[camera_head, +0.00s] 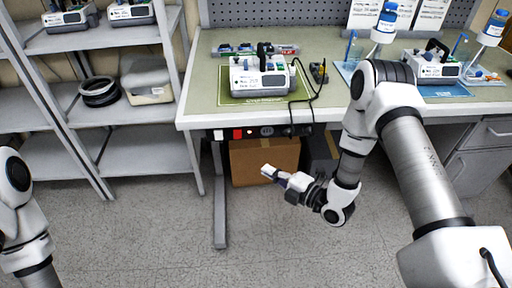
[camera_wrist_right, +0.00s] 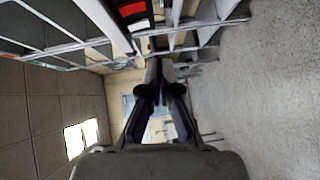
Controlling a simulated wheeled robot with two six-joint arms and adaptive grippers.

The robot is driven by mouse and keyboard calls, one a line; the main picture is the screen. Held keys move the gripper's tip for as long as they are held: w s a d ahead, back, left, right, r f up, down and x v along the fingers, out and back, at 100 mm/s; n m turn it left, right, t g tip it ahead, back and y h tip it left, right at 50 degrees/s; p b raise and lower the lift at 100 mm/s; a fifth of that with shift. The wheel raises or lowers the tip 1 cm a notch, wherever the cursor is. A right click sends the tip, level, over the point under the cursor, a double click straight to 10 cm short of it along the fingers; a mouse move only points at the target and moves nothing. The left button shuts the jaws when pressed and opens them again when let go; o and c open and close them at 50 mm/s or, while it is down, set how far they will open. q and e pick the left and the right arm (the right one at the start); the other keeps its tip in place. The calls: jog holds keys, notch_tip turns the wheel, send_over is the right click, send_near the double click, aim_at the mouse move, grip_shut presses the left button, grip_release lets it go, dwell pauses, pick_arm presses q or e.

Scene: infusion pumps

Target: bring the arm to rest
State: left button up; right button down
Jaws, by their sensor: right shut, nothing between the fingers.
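My right arm reaches in from the right in the head view. Its gripper (camera_head: 271,173) hangs in front of the workbench, below the level of the top, with its fingers pointing left. The gripper is shut and empty. In the right wrist view the two dark fingers (camera_wrist_right: 160,118) show close up, with nothing held between them. Part of my left arm shows at the left edge of the head view, but its gripper is outside the picture.
The workbench (camera_head: 207,102) carries an infusion pump (camera_head: 262,78) on a green mat and another pump (camera_head: 432,66) at the right. A cardboard box (camera_head: 262,160) stands under it. Shelves (camera_head: 60,118) stand at the left. The floor (camera_head: 150,240) in front is clear.

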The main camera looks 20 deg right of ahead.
jog(key=s+a+f+m+g+h+p, duration=0.35)
jog(key=s+f+m+g, duration=0.3)
jog(key=s+f, duration=0.4)
jog(key=s+d+f+m+g+h, duration=0.1)
jog(key=s+m+g, duration=0.3)
jog(key=s+m, duration=0.4)
jog(key=s+d+f+m+g+h, duration=0.1)
jog(key=s+d+m+g+h, duration=0.2)
jog(key=s+m, duration=0.5)
jog(key=shift+s+d+f+m+g+h, duration=0.2)
jog(key=shift+s+d+m+g+h, duration=0.15)
jog(key=shift+s+d+g, duration=0.45)
jog(key=shift+a, duration=0.1)
